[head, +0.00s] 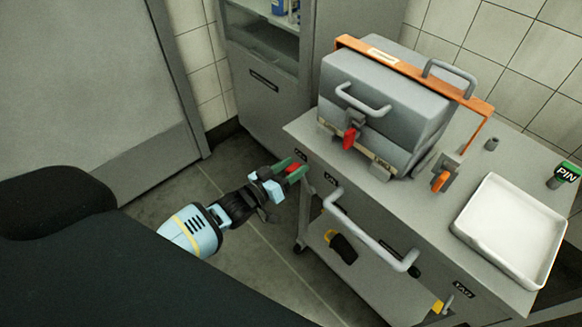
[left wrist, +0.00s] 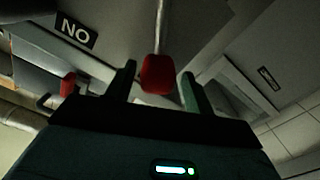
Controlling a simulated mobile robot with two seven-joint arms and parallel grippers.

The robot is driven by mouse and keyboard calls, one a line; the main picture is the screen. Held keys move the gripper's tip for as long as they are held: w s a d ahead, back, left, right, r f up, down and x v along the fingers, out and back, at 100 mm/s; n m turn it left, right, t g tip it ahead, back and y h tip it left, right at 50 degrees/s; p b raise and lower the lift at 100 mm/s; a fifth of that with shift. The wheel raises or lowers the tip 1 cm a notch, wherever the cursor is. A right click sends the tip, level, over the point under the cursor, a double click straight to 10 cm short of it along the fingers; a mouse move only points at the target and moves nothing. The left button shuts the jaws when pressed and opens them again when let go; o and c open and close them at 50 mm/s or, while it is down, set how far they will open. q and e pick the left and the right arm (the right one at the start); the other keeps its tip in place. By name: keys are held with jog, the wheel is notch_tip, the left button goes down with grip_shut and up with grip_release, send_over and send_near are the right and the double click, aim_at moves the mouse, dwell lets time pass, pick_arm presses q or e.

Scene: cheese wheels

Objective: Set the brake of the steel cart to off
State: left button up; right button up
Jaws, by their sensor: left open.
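The steel cart (head: 300,127) stands in the right half of the head view. A red knob (head: 293,168) at its near left corner is by my left gripper (head: 288,171). In the left wrist view the same red knob (left wrist: 158,74) sits at the end of a thin grey rod, between the two open green fingers (left wrist: 158,88) and apart from both. A black label (left wrist: 76,31) beside it reads "NO" in that view. My right gripper is not in view.
A grey box (head: 385,90) with a red latch (head: 349,138) and orange strap stands on the cart. A white tray (head: 512,230) lies at its right end. A bar handle (head: 368,232) juts from the front. A cabinet (head: 264,110) stands behind; floor (head: 250,250) is open at left.

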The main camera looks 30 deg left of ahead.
pick_arm(q)
jog(key=v, duration=0.6)
jog(key=shift+s, duration=0.15)
jog(key=shift+v, duration=0.8)
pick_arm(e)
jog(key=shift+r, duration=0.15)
pick_arm(q)
jog(key=s+d+m+g+y+p, duration=0.1)
jog(key=s+d+g+p, duration=0.1)
jog(key=s, duration=0.9)
jog(key=s+d+g+y+p, duration=0.1)
jog(key=s+d+g+p, duration=0.1)
jog(key=s, duration=0.8)
jog(key=s+d+m+g+y+p, duration=0.1)
jog(key=s+g+p, duration=0.3)
jog(key=s, duration=0.7)
jog(key=shift+s+d+f+m+y+p, duration=0.35)
jog(key=shift+d+y+p, duration=0.25)
jog(key=shift+d+p, duration=0.25)
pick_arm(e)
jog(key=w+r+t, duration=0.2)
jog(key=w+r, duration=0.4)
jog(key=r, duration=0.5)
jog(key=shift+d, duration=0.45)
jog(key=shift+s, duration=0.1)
